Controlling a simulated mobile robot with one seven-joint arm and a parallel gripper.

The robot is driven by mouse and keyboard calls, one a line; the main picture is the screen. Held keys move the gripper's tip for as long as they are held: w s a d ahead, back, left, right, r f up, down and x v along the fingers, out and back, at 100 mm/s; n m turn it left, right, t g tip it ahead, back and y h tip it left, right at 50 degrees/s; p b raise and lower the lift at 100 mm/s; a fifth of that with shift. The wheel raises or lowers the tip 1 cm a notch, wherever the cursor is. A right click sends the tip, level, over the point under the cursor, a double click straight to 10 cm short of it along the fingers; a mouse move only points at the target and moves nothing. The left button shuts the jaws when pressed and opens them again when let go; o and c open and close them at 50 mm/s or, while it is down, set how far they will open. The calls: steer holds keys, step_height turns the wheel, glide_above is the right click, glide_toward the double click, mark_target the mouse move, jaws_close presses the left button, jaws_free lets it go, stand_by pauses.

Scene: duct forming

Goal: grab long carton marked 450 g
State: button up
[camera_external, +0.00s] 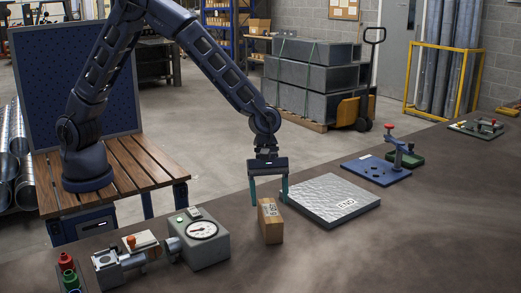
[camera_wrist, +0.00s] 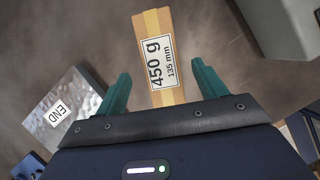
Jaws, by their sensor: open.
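The carton (camera_external: 270,228) is a tan cardboard box with a lighter tape strip, on the dark worktop. In the wrist view the carton (camera_wrist: 173,93) shows a white label reading "450 g" and "135 mm". My gripper (camera_external: 269,201) is open, pointing down just over the carton's top. In the wrist view the teal fingers of my gripper (camera_wrist: 161,78) are spread, one to each side of the carton, with gaps on both sides. I cannot tell whether the fingertips reach below its top. Its near end is hidden behind my gripper body.
A silvery slab marked "END" (camera_external: 325,192) lies close to the right of the carton. A grey gauge box (camera_external: 208,252) and small vise (camera_external: 108,268) stand to the left. A blue fixture plate (camera_external: 376,171) is farther right. The worktop front right is clear.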

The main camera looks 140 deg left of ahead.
mark_target(270, 209)
steer(key=shift+x, duration=3.25)
steer(key=shift+d, duration=0.1)
steer(key=shift+f, duration=0.25)
steer(key=shift+c, duration=0.4)
steer(key=c, duration=1.3)
steer(key=shift+r, duration=0.1)
